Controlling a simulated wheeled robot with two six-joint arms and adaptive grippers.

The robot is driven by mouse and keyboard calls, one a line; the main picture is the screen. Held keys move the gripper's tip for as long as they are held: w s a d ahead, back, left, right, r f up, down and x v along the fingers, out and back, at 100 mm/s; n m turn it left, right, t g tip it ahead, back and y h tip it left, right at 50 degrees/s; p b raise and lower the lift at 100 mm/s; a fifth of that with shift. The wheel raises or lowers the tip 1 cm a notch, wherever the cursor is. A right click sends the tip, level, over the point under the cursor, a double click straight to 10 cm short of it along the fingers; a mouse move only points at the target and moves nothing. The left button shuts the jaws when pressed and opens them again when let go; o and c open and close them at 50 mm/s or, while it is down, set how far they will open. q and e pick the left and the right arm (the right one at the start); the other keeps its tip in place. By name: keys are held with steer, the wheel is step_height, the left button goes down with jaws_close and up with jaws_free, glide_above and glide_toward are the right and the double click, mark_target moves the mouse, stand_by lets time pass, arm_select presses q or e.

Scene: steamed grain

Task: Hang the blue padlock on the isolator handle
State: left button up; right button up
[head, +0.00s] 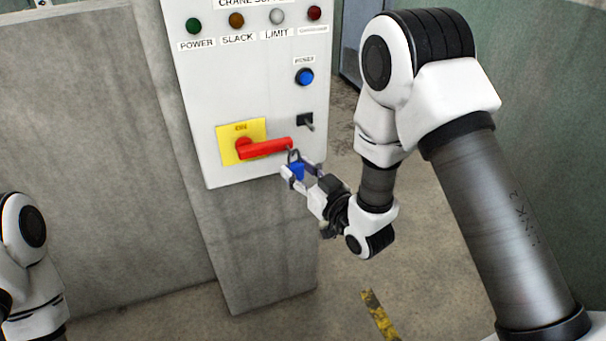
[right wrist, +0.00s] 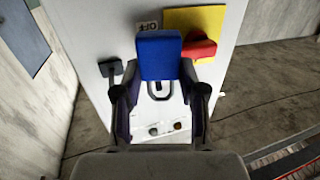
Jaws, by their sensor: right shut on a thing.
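The blue padlock (head: 297,171) is between the fingers of my right gripper (head: 301,176), which is shut on its body. Its dark shackle (head: 293,156) shows above the body, right at the free end of the red isolator handle (head: 266,148). I cannot tell whether the shackle passes through the handle or only overlaps it in view. The handle points right, nearly level, on a yellow plate (head: 228,150). In the right wrist view the padlock (right wrist: 160,58) sits between the fingers, with the red handle (right wrist: 200,50) just beside it. My left gripper is out of view.
The grey control panel (head: 215,100) carries a row of lamps, a blue reset button (head: 304,77) and a black switch (head: 305,120) above the handle's end. A concrete pillar (head: 265,240) stands below it. Floor to the right is open, with a yellow-black strip (head: 378,315).

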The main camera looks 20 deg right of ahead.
steer(key=shift+w, duration=0.95)
steer(key=shift+w+f+b, duration=0.65)
steer(key=shift+w+f, duration=0.05)
steer(key=shift+w, duration=0.05)
steer(key=o, duration=1.3)
